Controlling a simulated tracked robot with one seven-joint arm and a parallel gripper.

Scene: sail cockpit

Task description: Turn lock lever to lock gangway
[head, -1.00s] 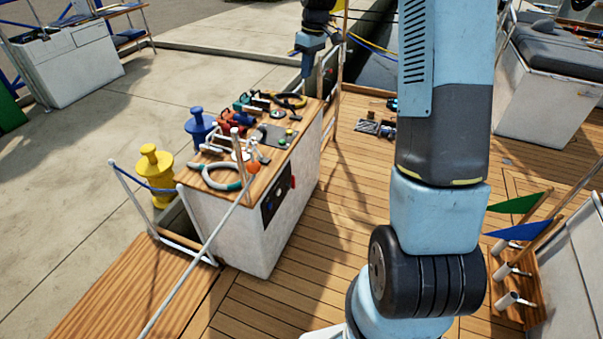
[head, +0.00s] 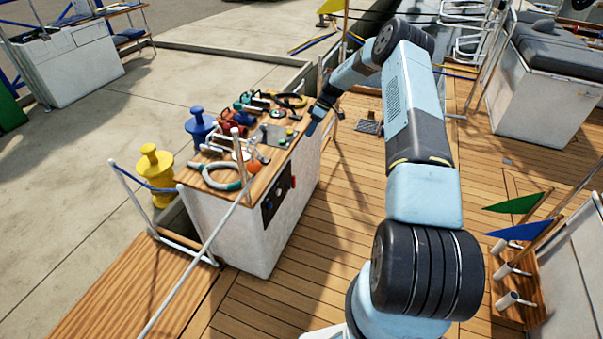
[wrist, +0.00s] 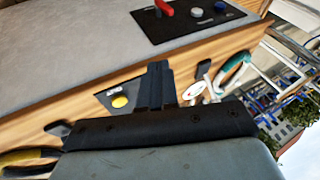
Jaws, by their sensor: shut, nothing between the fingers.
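A red lever (head: 293,182) sits on a black panel (head: 276,202) on the side of the white cabinet (head: 240,238). In the wrist view the red lever (wrist: 164,7) is at the top edge, partly cut off, on the black panel (wrist: 200,24) beside a grey and a blue knob. My gripper (head: 312,128) is at the right edge of the cabinet's wooden top, towards its far end. In the wrist view my gripper (wrist: 158,66) is shut and empty, its fingertips over the wooden edge and apart from the lever.
The cabinet's wooden top (head: 262,160) carries several tools, a curved teal and white handle (head: 222,178) and a plate with buttons (head: 277,135). A white rail (head: 205,255) slants across in front. The deck (head: 330,230) right of the cabinet is clear.

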